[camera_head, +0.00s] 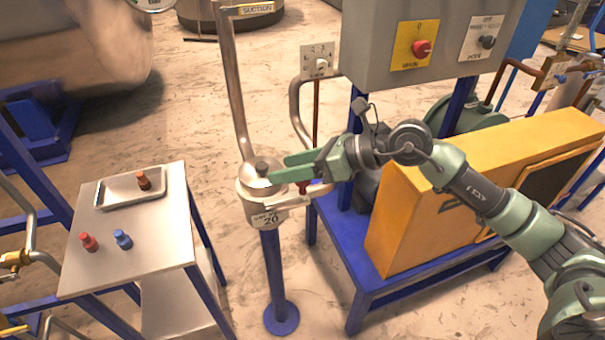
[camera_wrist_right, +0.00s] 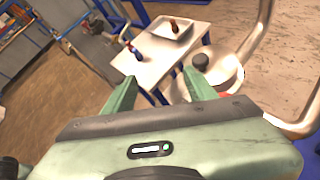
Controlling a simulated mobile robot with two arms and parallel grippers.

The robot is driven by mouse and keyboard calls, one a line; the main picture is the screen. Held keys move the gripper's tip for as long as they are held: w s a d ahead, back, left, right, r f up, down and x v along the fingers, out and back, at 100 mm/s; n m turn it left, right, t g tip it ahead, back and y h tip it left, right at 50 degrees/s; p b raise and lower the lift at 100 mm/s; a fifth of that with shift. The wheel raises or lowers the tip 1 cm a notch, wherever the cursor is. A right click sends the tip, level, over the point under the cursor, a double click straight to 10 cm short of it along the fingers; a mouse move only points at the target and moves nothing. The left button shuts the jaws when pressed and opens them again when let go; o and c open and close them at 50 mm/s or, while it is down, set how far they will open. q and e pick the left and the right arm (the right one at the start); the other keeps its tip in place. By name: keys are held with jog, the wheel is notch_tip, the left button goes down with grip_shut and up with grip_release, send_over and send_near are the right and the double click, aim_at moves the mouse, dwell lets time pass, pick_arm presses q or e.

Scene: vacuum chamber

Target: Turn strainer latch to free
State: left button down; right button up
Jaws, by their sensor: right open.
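The strainer (camera_head: 248,190) is a round steel pot on a blue post, with a tag reading 20 on its front. A dark knob (camera_head: 262,168) stands on its lid, and it also shows in the wrist view (camera_wrist_right: 200,62). A small red part (camera_head: 302,187) shows at the strainer's right side; I cannot tell whether it is the latch. My right gripper (camera_head: 277,170) is open and empty, its green fingers close over the right side of the lid. In the wrist view the right finger overlaps the lid; contact is unclear. My left gripper is out of view.
A steel side table (camera_head: 150,237) at left holds a tray (camera_head: 112,192) and small red and blue pieces. A tall suction pipe (camera_head: 231,85) rises behind the strainer. A yellow housing (camera_head: 400,215) on a blue frame and a grey control box (camera_head: 372,45) stand at right.

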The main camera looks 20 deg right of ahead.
jog(key=w+d+f+h, duration=0.2)
jog(key=d+f+h, duration=0.15)
jog(key=d, duration=0.45)
jog(key=shift+n+h, duration=0.4)
jog(key=shift+h, duration=0.05)
jog(key=p+x, duration=0.2)
jog(key=x, duration=0.3)
jog(key=shift+w+a+f, duration=0.15)
jog(key=shift+a+f, duration=0.05)
jog(key=shift+a, duration=0.1)
jog(key=shift+w+a+f+p, duration=0.25)
jog(key=shift+f+p, duration=0.1)
jog(key=shift+f, duration=0.15)
grip_shut()
